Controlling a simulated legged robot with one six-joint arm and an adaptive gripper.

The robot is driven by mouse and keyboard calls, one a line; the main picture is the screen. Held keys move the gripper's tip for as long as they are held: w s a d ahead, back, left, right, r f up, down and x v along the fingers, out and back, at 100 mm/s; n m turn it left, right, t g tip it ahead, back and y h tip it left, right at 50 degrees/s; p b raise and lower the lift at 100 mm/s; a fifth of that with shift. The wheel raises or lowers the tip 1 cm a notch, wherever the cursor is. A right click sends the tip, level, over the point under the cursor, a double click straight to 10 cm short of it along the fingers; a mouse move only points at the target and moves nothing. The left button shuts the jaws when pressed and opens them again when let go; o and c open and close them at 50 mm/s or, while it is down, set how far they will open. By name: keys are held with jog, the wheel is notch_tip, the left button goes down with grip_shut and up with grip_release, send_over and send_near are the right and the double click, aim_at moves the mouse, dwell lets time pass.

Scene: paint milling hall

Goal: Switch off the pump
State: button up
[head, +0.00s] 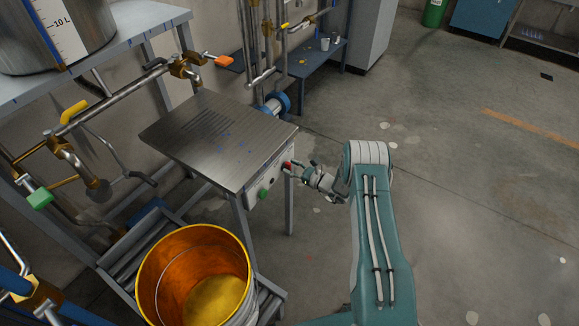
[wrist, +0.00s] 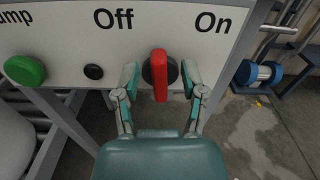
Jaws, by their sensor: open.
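The switch panel (wrist: 60,50) is white, with the words "Off" and "On" and a cut-off word ending in "mp" at the left. A red switch handle (wrist: 160,80) on a dark round base stands upright between "Off" and "On". It also shows in the head view (head: 287,164) at the panel's right end. My gripper (wrist: 160,72) is open, one finger on each side of the red handle, with small gaps seen. In the head view my gripper (head: 300,172) is right at the panel front. Whether a finger touches the handle is unclear.
A green knob (wrist: 24,70) and a small black knob (wrist: 93,72) sit left of the red handle. A metal worktop (head: 220,135) is above the panel. An orange-lined bucket (head: 195,270) stands below left. Pipes and valves (head: 185,68) are behind.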

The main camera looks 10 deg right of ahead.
jog(key=shift+w+a, duration=0.35)
grip_shut()
jog(key=shift+n, duration=0.4)
jog(key=shift+s+a+f+n, duration=0.1)
jog(key=shift+n, duration=0.75)
jog(key=shift+s+a+f+n, duration=0.1)
jog(key=shift+s+n, duration=0.05)
jog(key=shift+n, duration=0.75)
jog(key=shift+s+a+n, duration=0.1)
jog(key=shift+n, duration=0.75)
